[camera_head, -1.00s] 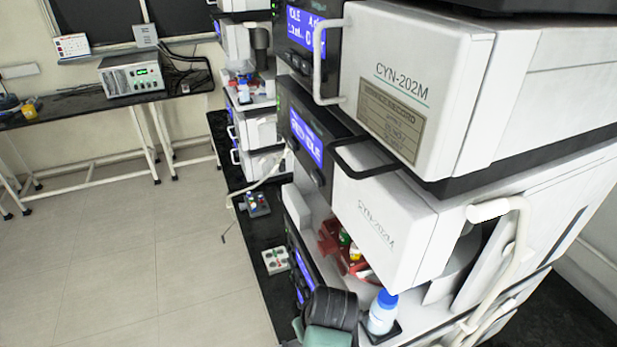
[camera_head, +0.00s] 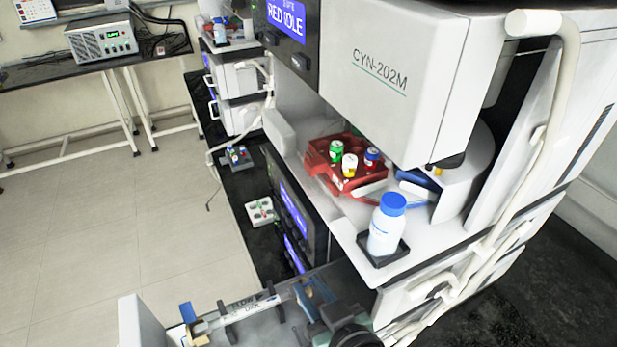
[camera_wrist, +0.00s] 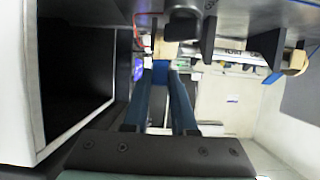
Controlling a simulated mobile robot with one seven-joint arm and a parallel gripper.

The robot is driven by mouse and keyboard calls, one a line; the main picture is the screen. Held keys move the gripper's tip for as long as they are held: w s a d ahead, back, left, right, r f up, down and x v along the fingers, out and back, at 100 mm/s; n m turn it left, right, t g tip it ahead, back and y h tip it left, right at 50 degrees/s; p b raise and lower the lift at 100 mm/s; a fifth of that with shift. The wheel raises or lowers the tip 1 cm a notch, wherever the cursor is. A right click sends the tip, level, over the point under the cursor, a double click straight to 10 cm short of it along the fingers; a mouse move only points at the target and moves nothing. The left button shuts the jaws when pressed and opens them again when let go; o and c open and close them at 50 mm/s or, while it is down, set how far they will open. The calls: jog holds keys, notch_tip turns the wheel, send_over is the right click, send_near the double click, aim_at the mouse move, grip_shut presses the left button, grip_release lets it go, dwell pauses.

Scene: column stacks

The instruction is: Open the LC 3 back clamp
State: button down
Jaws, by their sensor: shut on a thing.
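An open drawer or compartment (camera_head: 265,335) shows at the bottom of the head view, with a pale column (camera_head: 245,308) lying in it. A blue clamp with a tan tip (camera_head: 187,313) is at the column's near-left end; it shows at right in the wrist view (camera_wrist: 292,66). My gripper (camera_head: 318,295) is at the column's other end. In the wrist view my gripper's two blue fingers (camera_wrist: 165,80) are closed on a tan and blue piece (camera_wrist: 164,50), which looks like the back clamp. Its exact position is partly hidden by the fingers.
Above the drawer, a white module shelf holds a red rack with vials (camera_head: 345,175) and a blue-capped bottle (camera_head: 387,225) on a black tray. A dark opening with a pale wall (camera_wrist: 75,85) lies left of my fingers. Floor at left is clear.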

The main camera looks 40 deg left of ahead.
jog(key=shift+s+d+f+t+y+b, duration=0.15)
jog(key=shift+f+t+y+b, duration=0.25)
jog(key=shift+b, duration=1.2)
jog(key=shift+d+f+t+y+b, duration=0.15)
jog(key=shift+y+b, duration=0.45)
jog(key=shift+b, duration=1)
jog(key=shift+s+d+f+t+y+b, duration=0.1)
jog(key=shift+d+f+t+y+b, duration=0.3)
jog(key=shift+b, duration=1.2)
jog(key=y+b, duration=0.1)
jog(key=b, duration=0.1)
jog(key=shift+r+b, duration=0.1)
jog(key=shift+b, duration=0.25)
jog(key=shift+r+y+b, duration=0.15)
jog(key=shift+y+b, duration=0.15)
jog(key=shift+b, duration=0.2)
jog(key=shift+s, duration=0.1)
jog(key=c, duration=0.7)
grip_release()
jog(key=shift+d, duration=0.1)
jog(key=shift+s+d, duration=0.1)
jog(key=shift+d, duration=0.2)
jog(key=b+v, duration=0.2)
jog(key=v, duration=1)
